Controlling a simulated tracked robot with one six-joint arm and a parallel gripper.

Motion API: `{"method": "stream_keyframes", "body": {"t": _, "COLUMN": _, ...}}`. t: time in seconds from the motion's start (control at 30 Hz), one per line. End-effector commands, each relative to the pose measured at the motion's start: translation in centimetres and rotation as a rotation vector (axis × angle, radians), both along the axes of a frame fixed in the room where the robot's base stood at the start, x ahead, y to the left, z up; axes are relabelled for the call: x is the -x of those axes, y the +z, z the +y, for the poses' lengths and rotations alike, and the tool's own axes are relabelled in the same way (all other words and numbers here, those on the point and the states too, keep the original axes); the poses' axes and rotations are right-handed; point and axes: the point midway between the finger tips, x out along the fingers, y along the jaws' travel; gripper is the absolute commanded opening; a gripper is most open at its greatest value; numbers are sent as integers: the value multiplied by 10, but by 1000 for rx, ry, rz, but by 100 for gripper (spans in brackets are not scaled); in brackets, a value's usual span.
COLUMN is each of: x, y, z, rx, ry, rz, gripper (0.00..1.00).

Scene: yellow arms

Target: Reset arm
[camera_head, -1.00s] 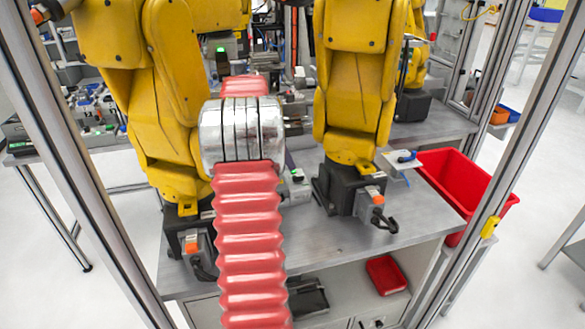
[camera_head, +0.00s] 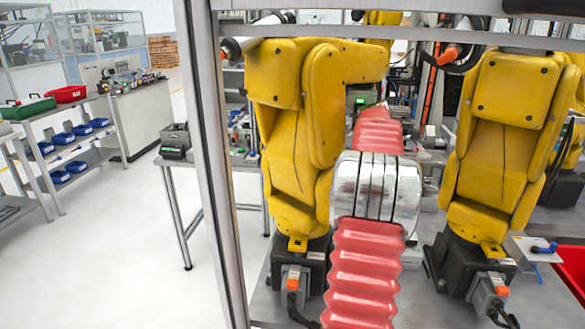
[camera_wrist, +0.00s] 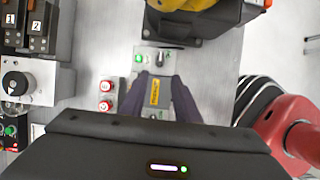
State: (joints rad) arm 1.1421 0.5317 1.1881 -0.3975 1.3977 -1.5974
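My arm, with red ribbed sleeves and a silver joint, reaches away between two yellow robot arms in the head view. Its far end and my gripper are hidden there. In the wrist view my gripper (camera_wrist: 158,78) shows two dark fingers standing apart, with nothing held between them. Below the fingers is a grey panel with a yellow label (camera_wrist: 155,93), a small green light (camera_wrist: 139,58) and a dark switch (camera_wrist: 160,58). I cannot tell how far the fingertips are from it.
Yellow arms (camera_head: 297,140) and (camera_head: 500,150) stand on a metal bench close on both sides of my arm. A metal frame post (camera_head: 214,180) stands to the left. A red bin (camera_head: 572,268) is at right. Open floor (camera_head: 125,255) lies left.

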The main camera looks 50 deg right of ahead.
Motion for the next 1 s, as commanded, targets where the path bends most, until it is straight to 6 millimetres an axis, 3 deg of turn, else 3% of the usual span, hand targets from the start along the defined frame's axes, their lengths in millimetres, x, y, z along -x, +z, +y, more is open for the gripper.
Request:
{"method": "stream_keyframes", "body": {"t": 0.43, "x": 8, "y": 9, "z": 3, "rx": 45, "ry": -48, "rz": 6, "gripper": 29}}
{"method": "stream_keyframes", "body": {"t": 1.0, "x": 78, "y": 88, "z": 48, "rx": 568, "ry": -499, "rz": -48, "gripper": 29}}
